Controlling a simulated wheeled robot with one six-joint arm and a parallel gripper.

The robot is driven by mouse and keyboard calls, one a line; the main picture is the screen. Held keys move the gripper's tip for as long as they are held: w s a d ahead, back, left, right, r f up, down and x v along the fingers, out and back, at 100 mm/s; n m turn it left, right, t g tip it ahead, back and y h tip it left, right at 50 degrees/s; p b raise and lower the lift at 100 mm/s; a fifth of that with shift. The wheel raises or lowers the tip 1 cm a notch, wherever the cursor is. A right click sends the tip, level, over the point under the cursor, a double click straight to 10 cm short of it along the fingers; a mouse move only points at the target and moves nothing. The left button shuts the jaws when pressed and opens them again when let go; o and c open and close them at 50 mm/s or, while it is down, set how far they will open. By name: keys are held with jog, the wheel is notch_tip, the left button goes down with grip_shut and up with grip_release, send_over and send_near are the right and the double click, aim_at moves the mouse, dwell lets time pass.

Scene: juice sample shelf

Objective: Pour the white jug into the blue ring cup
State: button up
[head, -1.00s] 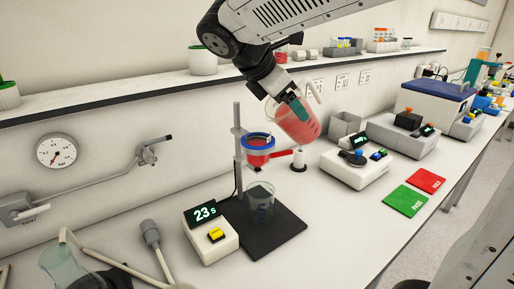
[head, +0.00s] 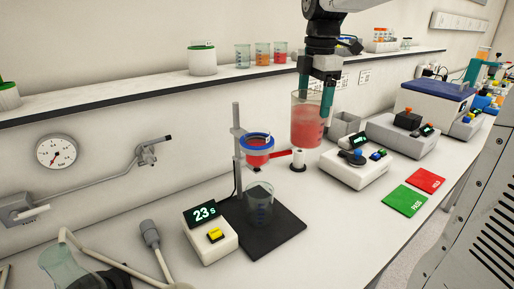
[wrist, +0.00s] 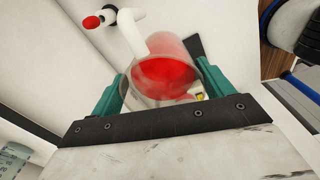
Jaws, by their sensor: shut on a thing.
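My gripper (head: 319,88) is shut on a clear jug with red liquid (head: 308,125), its fingers at the jug's upper sides. The jug is about upright, in the air to the right of the cup and apart from it. In the wrist view my gripper (wrist: 160,98) has a teal finger on each side of the jug (wrist: 165,72), with red liquid inside. The blue ring cup (head: 257,141) sits on a stand (head: 238,150), above a clear beaker (head: 259,205) on a black base. Red shows in the cup below its blue rim.
A timer box (head: 210,235) reading 23 s stands left of the base. Devices (head: 358,165) stand to the right. A shelf (head: 130,97) with several small beakers runs behind.

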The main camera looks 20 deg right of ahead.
jog(key=shift+w+d+r, duration=0.2)
jog(key=shift+d+r, duration=0.55)
jog(key=shift+d, duration=0.25)
jog(key=shift+w+d+r, duration=0.15)
jog(key=shift+d+r, duration=0.6)
jog(key=shift+d, duration=0.25)
